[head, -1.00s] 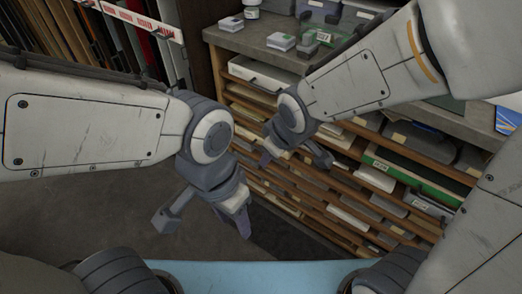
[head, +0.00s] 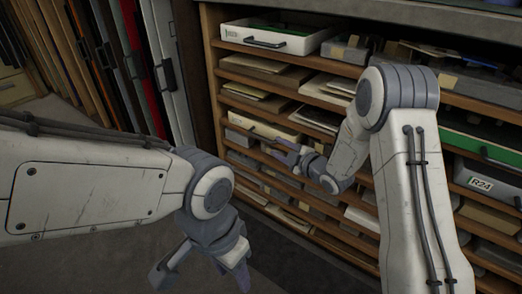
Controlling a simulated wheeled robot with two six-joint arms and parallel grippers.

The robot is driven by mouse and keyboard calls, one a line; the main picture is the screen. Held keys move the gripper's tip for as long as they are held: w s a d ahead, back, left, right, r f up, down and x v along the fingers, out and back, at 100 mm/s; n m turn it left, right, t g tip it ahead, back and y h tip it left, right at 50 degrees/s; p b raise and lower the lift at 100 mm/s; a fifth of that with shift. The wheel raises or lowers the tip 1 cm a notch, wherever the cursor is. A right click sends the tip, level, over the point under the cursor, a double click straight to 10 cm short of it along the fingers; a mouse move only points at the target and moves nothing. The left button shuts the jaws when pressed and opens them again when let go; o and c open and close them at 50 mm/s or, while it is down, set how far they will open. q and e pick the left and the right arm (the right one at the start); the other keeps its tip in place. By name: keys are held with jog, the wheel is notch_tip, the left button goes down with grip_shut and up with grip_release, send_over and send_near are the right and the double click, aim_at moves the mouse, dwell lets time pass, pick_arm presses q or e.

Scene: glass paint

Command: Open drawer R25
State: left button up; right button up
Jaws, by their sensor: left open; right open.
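A rack of wooden shelves (head: 215,75) holds shallow drawers and trays. A label reading R24 (head: 481,184) shows at the right; I cannot read any R25 label. A cream drawer (head: 262,124) with a dark handle sits left of centre. The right forearm hides part of the rack. My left gripper (head: 202,270) is open and empty, low over the floor and away from the rack.
A white drawer (head: 285,41) with a dark handle is at the rack's top left. A green-edged tray (head: 480,146) is at the right. Dark, orange and red upright panels (head: 140,75) stand at the left. The floor (head: 90,262) in front is clear.

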aim_at(263, 139)
jog(key=b+x, duration=0.2)
jog(key=x, duration=0.7)
jog(key=shift+f+b, duration=0.1)
jog(key=shift+b, duration=0.3)
jog(key=shift+w+a, duration=0.4)
jog(key=shift+w, duration=0.15)
grip_shut()
dwell(0.4)
